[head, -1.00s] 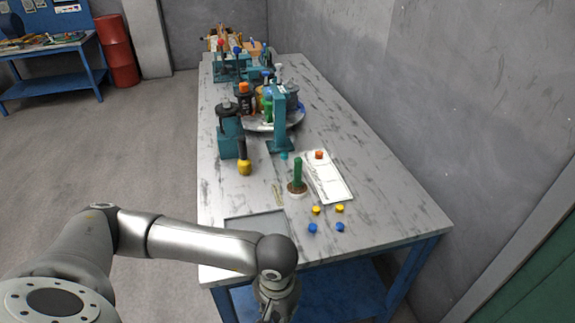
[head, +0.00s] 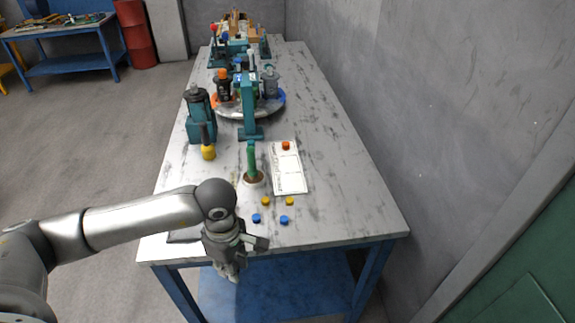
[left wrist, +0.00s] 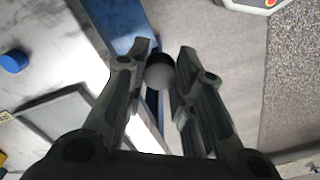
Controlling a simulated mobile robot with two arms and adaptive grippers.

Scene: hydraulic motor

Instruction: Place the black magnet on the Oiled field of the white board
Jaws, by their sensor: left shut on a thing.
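The white board (head: 290,184) lies flat on the table, right of its middle, with printed fields whose words are too small to read. An orange magnet (head: 286,145) sits on its far field. My left gripper (head: 234,276) points down at the table's front edge, nearer to me than the board and left of it. In the left wrist view its fingers are shut on a round dark grey-black piece, the black magnet (left wrist: 160,72). The magnet is held over the table's edge and the floor. My right gripper is not in view.
Two yellow magnets (head: 266,201) and two blue magnets (head: 284,220) lie between the board and the front edge. A green cactus (head: 251,160) stands left of the board. A grey tray (left wrist: 68,120) lies near the gripper. A teal press (head: 250,110) stands behind.

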